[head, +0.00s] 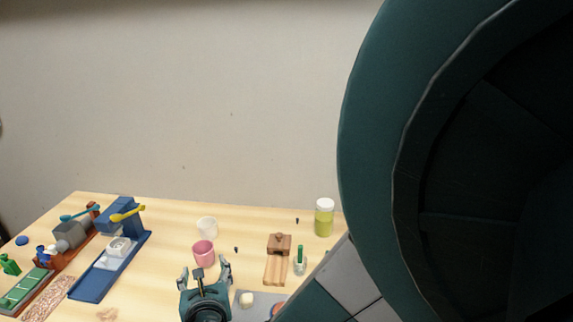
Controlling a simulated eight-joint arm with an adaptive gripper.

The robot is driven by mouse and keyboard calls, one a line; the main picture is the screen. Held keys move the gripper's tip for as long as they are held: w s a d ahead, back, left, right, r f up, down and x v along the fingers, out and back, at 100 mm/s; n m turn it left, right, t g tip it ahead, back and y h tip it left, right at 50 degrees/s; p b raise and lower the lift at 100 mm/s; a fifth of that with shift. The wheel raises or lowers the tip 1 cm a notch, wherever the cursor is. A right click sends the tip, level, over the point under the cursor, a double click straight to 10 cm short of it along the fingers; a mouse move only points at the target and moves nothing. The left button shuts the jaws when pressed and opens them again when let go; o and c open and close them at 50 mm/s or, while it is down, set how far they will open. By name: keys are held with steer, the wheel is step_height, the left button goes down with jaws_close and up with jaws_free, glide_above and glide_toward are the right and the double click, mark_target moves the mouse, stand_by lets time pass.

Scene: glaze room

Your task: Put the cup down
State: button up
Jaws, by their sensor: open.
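A pink cup (204,251) stands upright on the wooden table (170,240). A white cup (207,226) stands upright just behind it. My gripper (205,270) is open, its two fingers spread apart just in front of the pink cup in the picture. The cup's lower part shows above the gripper's middle, and I see no finger closed on it. I cannot tell whether the fingertips reach to either side of the cup.
A blue press-like device (122,218) and a grey-and-brown one (69,234) stand on the left. A wooden block piece (279,243), a small green-topped bottle (300,262) and a yellow-green jar (324,218) stand on the right. A grey slab (266,299) lies right of my gripper.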

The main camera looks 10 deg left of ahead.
mark_target(204, 248)
steer(key=shift+w+a+p, duration=0.45)
steer(key=shift+w+p, duration=0.1)
steer(key=shift+w, duration=0.3)
steer(key=shift+w+a+p, duration=0.45)
steer(key=shift+w+p, duration=0.1)
steer(key=shift+w, duration=0.25)
steer(key=shift+w+f+h, duration=0.15)
steer(key=shift+h, duration=0.25)
steer(key=shift+x, duration=1.3)
steer(key=shift+w+a, duration=0.1)
steer(key=shift+w, duration=0.05)
steer(key=shift+b+x, duration=0.85)
steer(key=shift+x, duration=1.65)
steer(key=shift+f, duration=0.1)
steer(key=c, duration=1.1)
